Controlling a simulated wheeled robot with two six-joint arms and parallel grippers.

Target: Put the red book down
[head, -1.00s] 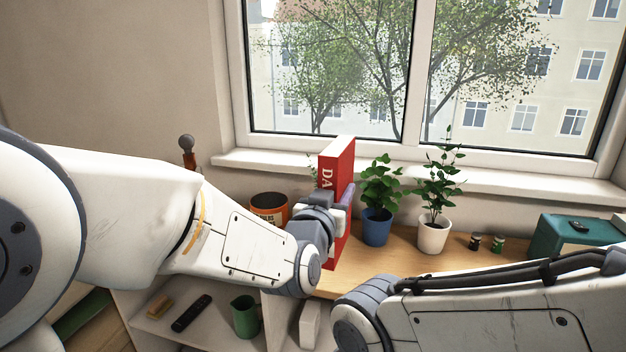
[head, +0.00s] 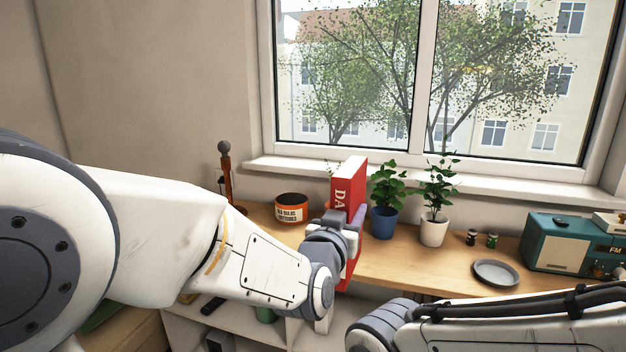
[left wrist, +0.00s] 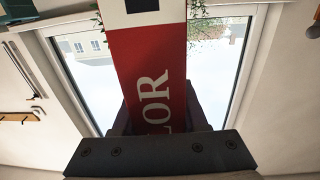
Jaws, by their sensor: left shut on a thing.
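The red book (head: 349,183) is upright, with white letters on its spine, in the head view. My left gripper (head: 344,222) is shut on it, in front of the wooden shelf top (head: 400,264). The gripper and wrist hide part of the book. I cannot tell whether its lower end touches anything. In the left wrist view the book's red spine (left wrist: 150,62) rises from between the dark fingers (left wrist: 160,125). My right arm reaches in from the lower right of the head view, but its gripper cannot be made out.
A blue-potted plant (head: 384,222) and a white-potted plant (head: 433,230) stand right of the book. An orange tin (head: 291,209) is to its left. Two small jars (head: 481,239), a grey plate (head: 496,272) and a teal radio (head: 560,243) are further right. Bare wood lies before the pots.

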